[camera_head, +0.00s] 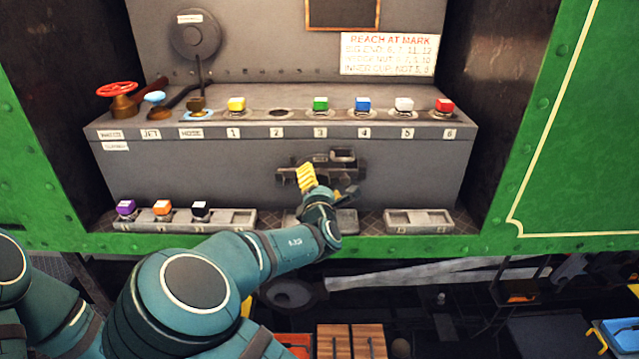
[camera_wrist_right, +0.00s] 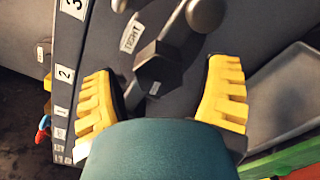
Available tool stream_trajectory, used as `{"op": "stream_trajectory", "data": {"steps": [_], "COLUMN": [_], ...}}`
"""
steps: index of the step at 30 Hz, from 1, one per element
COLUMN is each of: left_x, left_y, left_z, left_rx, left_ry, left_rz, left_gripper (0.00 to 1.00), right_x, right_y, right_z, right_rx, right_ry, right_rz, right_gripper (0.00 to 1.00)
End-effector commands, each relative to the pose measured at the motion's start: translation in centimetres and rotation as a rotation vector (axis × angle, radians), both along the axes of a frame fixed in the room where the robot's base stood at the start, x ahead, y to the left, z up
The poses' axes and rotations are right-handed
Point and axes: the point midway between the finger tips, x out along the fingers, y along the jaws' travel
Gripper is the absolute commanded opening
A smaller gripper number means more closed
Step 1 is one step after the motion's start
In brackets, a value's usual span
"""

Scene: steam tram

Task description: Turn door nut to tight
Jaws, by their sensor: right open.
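The door nut (camera_wrist_right: 160,68) is a dark hexagonal nut in the right wrist view, on the grey front face. A small white label beside it (camera_wrist_right: 132,33) appears to read TIGHT. My right gripper (camera_wrist_right: 163,78) is open, with its yellow-padded fingers on either side of the nut and a gap to each. Whether the fingertips reach past the nut's face is hard to tell. In the head view the right gripper (camera_head: 326,178) is at the dark door fitting (camera_head: 343,156) and hides much of it, including the nut. My left gripper is not in view.
The shelf above holds a red handwheel (camera_head: 117,89), a blue-topped valve (camera_head: 155,97) and several coloured blocks. Below are a tray (camera_head: 237,217) with purple, orange and black blocks left, and an empty tray (camera_head: 418,220) right. A rounded bar (camera_wrist_right: 204,14) lies close to the nut.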

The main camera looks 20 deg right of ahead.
Motion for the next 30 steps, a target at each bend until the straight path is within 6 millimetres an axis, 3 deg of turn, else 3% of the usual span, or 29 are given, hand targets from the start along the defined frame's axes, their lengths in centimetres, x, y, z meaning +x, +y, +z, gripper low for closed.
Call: {"op": "stream_trajectory", "data": {"steps": [12, 14, 18, 30], "left_x": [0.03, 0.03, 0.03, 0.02], "left_y": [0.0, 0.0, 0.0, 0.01], "left_z": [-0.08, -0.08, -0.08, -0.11], "left_rx": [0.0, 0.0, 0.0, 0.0], "left_ry": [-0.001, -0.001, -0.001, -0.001], "left_rz": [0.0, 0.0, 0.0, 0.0], "left_gripper": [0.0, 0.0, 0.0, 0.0], "right_x": [0.76, 0.75, 0.74, 0.76], "right_y": [-0.24, -0.24, -0.24, -0.22], "right_z": [0.01, 0.01, 0.01, 0.04], "right_rx": [0.0, 0.0, 0.0, 0.05], "right_ry": [0.001, 0.001, 0.0, -0.014], "right_rz": [-0.001, -0.001, 0.0, 0.0], "right_gripper": [0.76, 0.59, 0.1, 0.08]}}
